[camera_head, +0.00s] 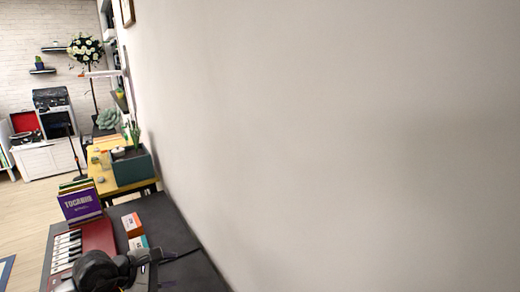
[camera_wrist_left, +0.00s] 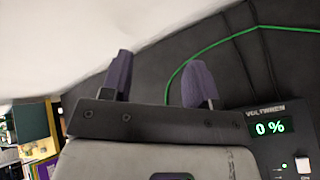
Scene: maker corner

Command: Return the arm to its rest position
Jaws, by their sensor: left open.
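My left gripper (camera_head: 153,259) shows at the bottom left of the head view, low over the dark tabletop (camera_head: 166,220). In the left wrist view the gripper (camera_wrist_left: 158,82) has its two dark purple-grey fingers spread apart with nothing between them. My dark arm link (camera_head: 98,270) hides part of the tabletop behind it. My right gripper is in neither view.
A red keyboard (camera_head: 97,237), a purple box (camera_head: 80,203) and small orange-white boxes (camera_head: 132,224) are near the arm. A pale wall (camera_head: 350,140) borders the table.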

